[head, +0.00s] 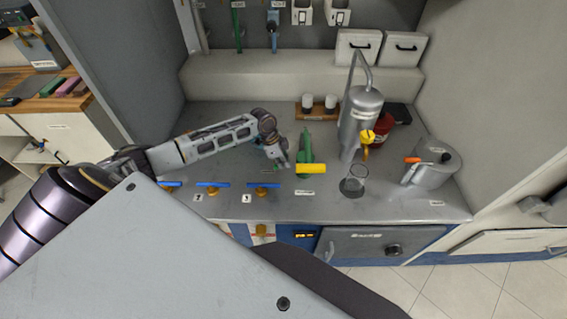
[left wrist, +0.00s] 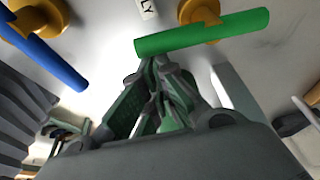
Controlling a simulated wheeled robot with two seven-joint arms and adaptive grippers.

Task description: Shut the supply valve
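A row of lever valves with orange-yellow bodies runs along the counter's front. Blue levers show at the left (head: 168,184), at the middle (head: 213,185) and nearer my gripper (head: 264,186). My left gripper (head: 280,162) is low over the counter, just behind the right blue lever. In the left wrist view its fingers (left wrist: 153,64) meet at the tips, just at a green lever (left wrist: 200,32); contact is unclear. A blue lever (left wrist: 46,50) lies to the left there. My right gripper is not in view.
Farther right are a metal vessel (head: 362,112), a glass beaker (head: 353,182) and a grey can (head: 433,166). A tray with two white-topped jars (head: 319,104) stands behind.

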